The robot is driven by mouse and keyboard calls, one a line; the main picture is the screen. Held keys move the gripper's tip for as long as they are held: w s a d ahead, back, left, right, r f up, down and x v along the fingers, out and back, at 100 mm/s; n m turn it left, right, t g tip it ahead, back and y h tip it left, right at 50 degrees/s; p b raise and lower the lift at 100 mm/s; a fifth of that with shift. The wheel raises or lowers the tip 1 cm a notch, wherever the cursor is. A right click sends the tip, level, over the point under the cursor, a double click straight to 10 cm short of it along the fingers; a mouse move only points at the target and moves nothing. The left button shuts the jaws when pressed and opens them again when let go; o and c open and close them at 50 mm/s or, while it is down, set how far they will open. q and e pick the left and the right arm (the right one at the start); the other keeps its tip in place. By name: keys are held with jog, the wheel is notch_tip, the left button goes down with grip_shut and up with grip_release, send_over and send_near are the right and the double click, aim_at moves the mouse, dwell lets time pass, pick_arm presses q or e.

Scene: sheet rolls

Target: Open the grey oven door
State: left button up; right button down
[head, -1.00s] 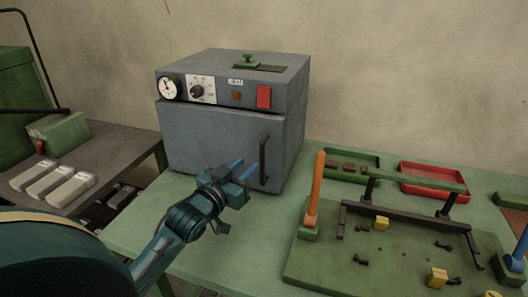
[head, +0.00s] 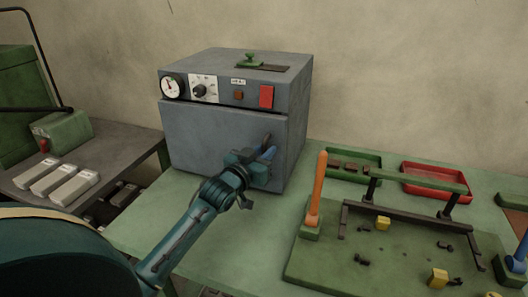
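The grey oven (head: 225,130) stands on the green table against the wall. Its front door (head: 205,140) looks closed, flush with the body. The dark vertical door handle (head: 267,139) is at the door's right side; only its upper end shows clearly. My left gripper (head: 265,155) is at the handle, with a blue finger beside it. The gripper body hides the handle's lower part and the other finger, so I cannot tell whether it is shut on the handle. My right gripper is not in view.
A green board (head: 400,255) with an upright orange post (head: 317,188) stands right of the oven. Green (head: 352,160) and red (head: 436,179) trays lie behind it. A dark side table (head: 110,150) with pale blocks is at left. The table before the door is mostly clear.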

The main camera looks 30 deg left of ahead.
pick_arm(q)
grip_shut()
